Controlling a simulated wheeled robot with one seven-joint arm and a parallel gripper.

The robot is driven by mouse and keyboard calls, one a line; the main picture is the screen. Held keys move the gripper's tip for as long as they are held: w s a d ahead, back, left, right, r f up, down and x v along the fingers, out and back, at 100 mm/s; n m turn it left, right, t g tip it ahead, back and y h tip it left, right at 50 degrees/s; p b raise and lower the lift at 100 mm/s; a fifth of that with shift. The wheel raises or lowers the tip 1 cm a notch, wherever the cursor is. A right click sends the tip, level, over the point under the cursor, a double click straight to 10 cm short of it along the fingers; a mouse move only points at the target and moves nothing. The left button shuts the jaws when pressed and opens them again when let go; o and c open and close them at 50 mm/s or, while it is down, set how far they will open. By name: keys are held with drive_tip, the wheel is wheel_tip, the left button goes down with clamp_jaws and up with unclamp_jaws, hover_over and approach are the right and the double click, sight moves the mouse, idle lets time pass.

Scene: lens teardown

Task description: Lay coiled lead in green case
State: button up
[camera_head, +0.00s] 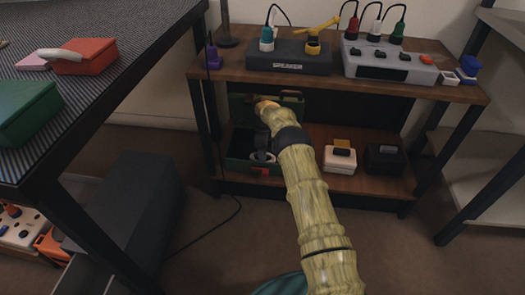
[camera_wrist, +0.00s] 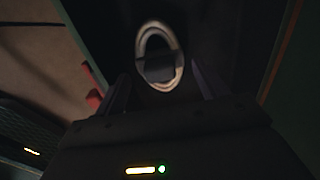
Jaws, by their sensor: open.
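The green case (camera_head: 238,164) stands open on the lower shelf, with its lid raised at the back and a red latch in front. The coiled lead (camera_head: 262,156), a pale ring with a dark band across it, is in the case's dark interior. In the wrist view the coiled lead (camera_wrist: 143,48) shows just beyond and between my fingertips, and the case's green wall (camera_wrist: 291,95) is at the right. My gripper (camera_wrist: 160,72) is open and points down into the case. Whether the lead touches the case floor is too dark to tell. My arm hides part of the case in the head view.
A white box (camera_head: 340,160) and a black box (camera_head: 385,158) stand right of the case. A striped table (camera_head: 120,50) at left carries a red box (camera_head: 88,56) and another green box (camera_head: 28,108).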

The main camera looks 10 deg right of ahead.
wheel_tip(320, 180, up, 4)
drive_tip(key=shift+r+p, duration=0.1)
drive_tip(key=shift+p, duration=0.75)
drive_tip(key=shift+a, duration=0.1)
